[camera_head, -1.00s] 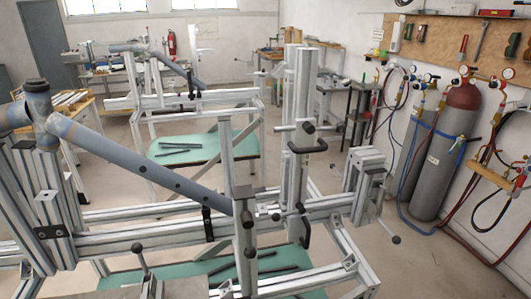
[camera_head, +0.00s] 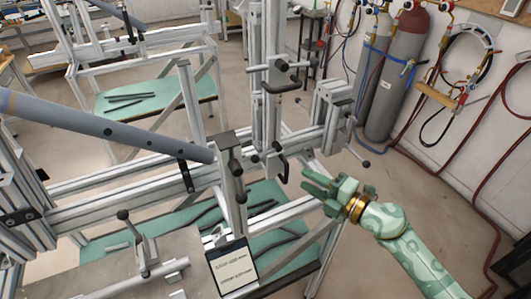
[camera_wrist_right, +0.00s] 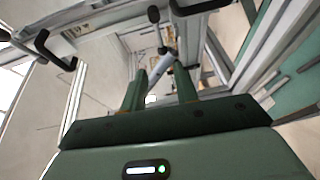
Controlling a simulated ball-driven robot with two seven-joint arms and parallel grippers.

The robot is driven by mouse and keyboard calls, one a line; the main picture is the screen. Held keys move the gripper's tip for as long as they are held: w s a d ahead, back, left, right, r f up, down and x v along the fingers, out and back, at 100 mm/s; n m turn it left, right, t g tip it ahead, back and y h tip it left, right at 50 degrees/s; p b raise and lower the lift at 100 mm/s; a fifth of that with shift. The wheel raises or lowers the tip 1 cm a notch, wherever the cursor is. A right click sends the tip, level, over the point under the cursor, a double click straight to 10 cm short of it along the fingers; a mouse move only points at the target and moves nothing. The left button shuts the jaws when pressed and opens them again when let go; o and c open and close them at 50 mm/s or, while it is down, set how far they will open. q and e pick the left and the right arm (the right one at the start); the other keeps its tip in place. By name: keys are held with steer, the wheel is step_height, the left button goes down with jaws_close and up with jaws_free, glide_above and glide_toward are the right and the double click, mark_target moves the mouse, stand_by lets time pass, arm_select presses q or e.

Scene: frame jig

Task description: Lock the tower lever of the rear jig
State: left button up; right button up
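The near jig is a silver profile frame with a grey-blue tube (camera_head: 110,128) across it. Its upright tower (camera_head: 268,60) carries black handles, one upper (camera_head: 284,64) and one lower (camera_head: 284,166). A ball-ended lever (camera_head: 358,157) sticks out at the right end block. I cannot tell which handle is the tower lever. A second similar jig (camera_head: 140,45) stands farther back. My right gripper (camera_head: 307,180), pale green, is in front of and right of the tower, apart from the handles. In the right wrist view its two fingers (camera_wrist_right: 160,92) are spread and empty. My left gripper is out of view.
A green shelf (camera_head: 265,195) with dark bars lies low in the near jig. A small text panel (camera_head: 232,268) stands at the front. Gas cylinders (camera_head: 392,80) and hoses line the right wall. The floor (camera_head: 395,180) between jig and wall is clear.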

mark_target(263, 154)
steer(key=b+x, duration=0.3)
steer(key=x, duration=1.3)
jaws_close()
